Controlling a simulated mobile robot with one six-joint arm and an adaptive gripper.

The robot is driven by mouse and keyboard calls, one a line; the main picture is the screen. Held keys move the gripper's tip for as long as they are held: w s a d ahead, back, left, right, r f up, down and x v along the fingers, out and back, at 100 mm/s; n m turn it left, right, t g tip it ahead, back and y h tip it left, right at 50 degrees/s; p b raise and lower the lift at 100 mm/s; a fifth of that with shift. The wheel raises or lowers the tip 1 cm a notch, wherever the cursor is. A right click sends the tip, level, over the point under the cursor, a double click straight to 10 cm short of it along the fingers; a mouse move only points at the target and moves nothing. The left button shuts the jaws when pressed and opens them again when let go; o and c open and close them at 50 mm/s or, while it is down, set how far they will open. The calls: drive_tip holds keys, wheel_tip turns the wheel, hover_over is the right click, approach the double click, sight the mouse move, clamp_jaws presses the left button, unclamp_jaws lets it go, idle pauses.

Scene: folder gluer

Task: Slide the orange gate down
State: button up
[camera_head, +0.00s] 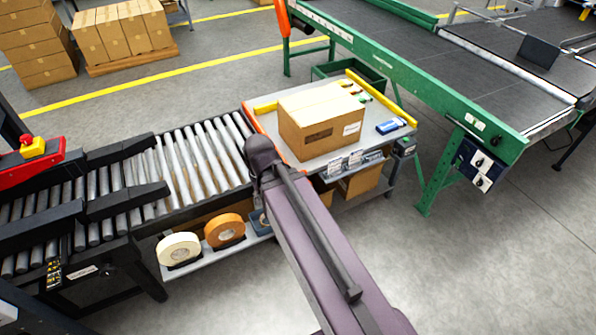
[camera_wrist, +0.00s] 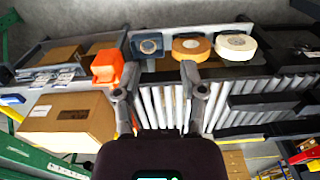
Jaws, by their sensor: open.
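The orange gate (camera_head: 252,119) shows in the head view as a narrow orange strip between the roller conveyor and the table with the carton; my arm partly covers its near end. In the wrist view an orange block (camera_wrist: 107,67), apparently part of the gate, stands just left of my gripper's left finger. My gripper (camera_wrist: 160,82) is open, with its two fingers apart over the rollers and nothing between them. I cannot tell whether the left finger touches the orange block. In the head view my gripper is hidden by my own arm.
A cardboard carton (camera_head: 321,122) sits on the table (camera_head: 372,146) beside the gate. Rollers (camera_head: 205,155) lie on the other side. Tape rolls (camera_head: 179,249) rest on a lower shelf. A green-framed conveyor (camera_head: 430,85) stands to the right. The front floor is clear.

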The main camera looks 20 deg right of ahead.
drive_tip(key=shift+a, duration=0.15)
drive_tip(key=w+d+f+n+t+b, duration=0.1)
drive_tip(key=w+d+f+n+b, duration=0.4)
drive_tip(key=w+d+n, duration=0.4)
drive_tip(key=w+d+f+n+t+b, duration=0.1)
drive_tip(key=w+d+f+n+b, duration=0.5)
drive_tip(key=w+d+n, duration=0.3)
drive_tip(key=shift+w+d+n, duration=0.3)
drive_tip(key=shift+w+d, duration=2)
drive_tip(key=shift+w, duration=0.2)
drive_tip(key=shift+f+b, duration=0.25)
drive_tip(key=shift+b, duration=0.15)
drive_tip(key=w+f+b, duration=0.1)
drive_tip(key=f+b, duration=0.7)
drive_tip(key=w+f+b, duration=0.1)
drive_tip(key=f+b, duration=0.4)
drive_tip(key=shift+w+f, duration=0.1)
drive_tip(key=shift+w, duration=0.25)
